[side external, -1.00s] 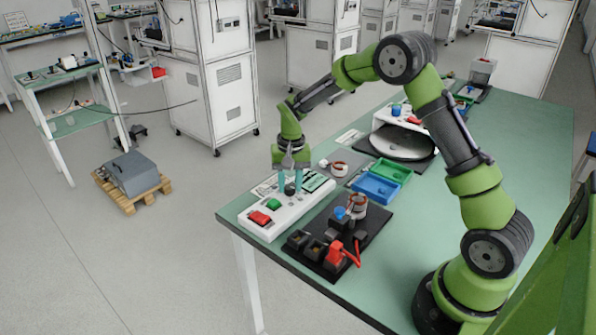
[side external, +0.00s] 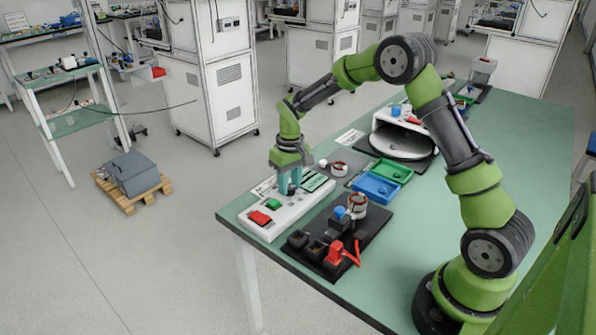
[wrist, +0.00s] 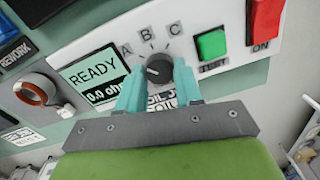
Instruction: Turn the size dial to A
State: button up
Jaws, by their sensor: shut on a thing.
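The size dial (wrist: 158,68) is a dark round knob on the white test panel. Letters A, B and C stand in an arc around its upper side in the wrist view, A at the left and C at the right. Where its pointer stands is hard to tell. My gripper (wrist: 158,82) is shut on the dial, with one teal finger on each side. In the side external view my gripper (side external: 290,183) points down at the panel, and its fingers mostly hide the dial.
The panel carries a screen reading READY (wrist: 93,70), a green TEST button (wrist: 211,45) and a red ON switch (wrist: 264,20). A black fixture with a red clip (side external: 335,252) stands close beside the panel. Blue (side external: 377,188) and green (side external: 391,171) trays lie farther back.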

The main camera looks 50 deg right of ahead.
aim_at(291, 185)
jog(key=shift+r, duration=0.1)
jog(key=o, duration=1)
jog(key=shift+o, duration=0.2)
notch_tip(291, 185, up, 17)
jog(key=shift+d, duration=0.3)
